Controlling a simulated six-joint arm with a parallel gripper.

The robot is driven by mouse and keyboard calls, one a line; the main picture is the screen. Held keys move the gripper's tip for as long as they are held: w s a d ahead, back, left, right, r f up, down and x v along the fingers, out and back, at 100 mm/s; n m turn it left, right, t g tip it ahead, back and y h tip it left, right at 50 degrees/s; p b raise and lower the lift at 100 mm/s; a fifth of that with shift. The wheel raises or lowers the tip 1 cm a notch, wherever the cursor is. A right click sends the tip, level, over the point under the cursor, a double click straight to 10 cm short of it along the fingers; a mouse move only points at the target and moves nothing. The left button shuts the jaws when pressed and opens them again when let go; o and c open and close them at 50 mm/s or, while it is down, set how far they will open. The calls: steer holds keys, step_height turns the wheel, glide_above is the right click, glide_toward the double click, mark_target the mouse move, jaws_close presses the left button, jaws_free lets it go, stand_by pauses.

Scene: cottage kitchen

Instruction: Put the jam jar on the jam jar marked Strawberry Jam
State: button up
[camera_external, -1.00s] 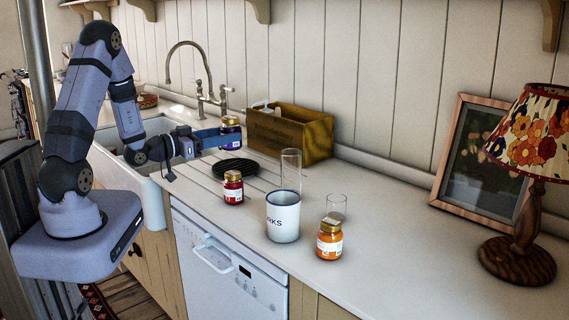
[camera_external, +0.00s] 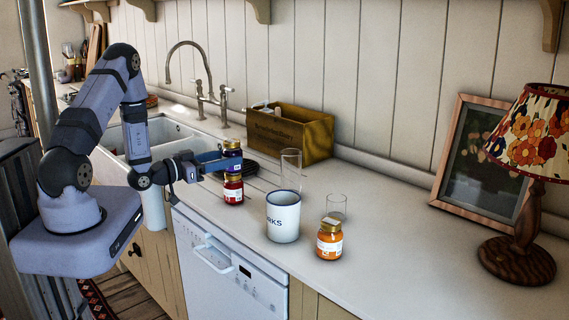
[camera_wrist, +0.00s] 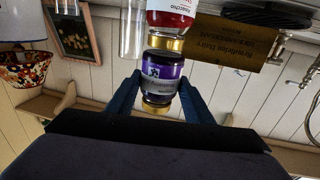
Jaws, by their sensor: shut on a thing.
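My gripper (camera_external: 228,161) is shut on a dark purple jam jar (camera_external: 233,154) with a gold lid. I hold it upright directly above a red jam jar (camera_external: 233,190) with a gold lid, which stands on the counter. In the wrist view, which is upside down, the purple jar (camera_wrist: 161,72) sits between my blue fingers (camera_wrist: 161,84). Its base meets or nearly meets the gold lid of the red jar (camera_wrist: 172,18). I cannot tell whether they touch. The red jar's label is too small to read fully. An orange jam jar (camera_external: 329,243) stands farther right.
A white enamel mug (camera_external: 283,222), a tall glass (camera_external: 291,170) and a short glass (camera_external: 336,206) stand right of the red jar. A wooden box (camera_external: 290,135) is behind. The sink (camera_external: 170,132) lies to the left. The counter right of the orange jar is clear up to the lamp (camera_external: 517,258).

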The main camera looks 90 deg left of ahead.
steer(key=shift+f, duration=0.25)
steer(key=shift+f, duration=0.15)
steer(key=o, duration=1.4)
steer(key=shift+s, duration=0.1)
steer(key=b+v, duration=0.3)
steer(key=v, duration=0.4)
steer(key=shift+s+d, duration=0.15)
steer(key=shift+d, duration=0.05)
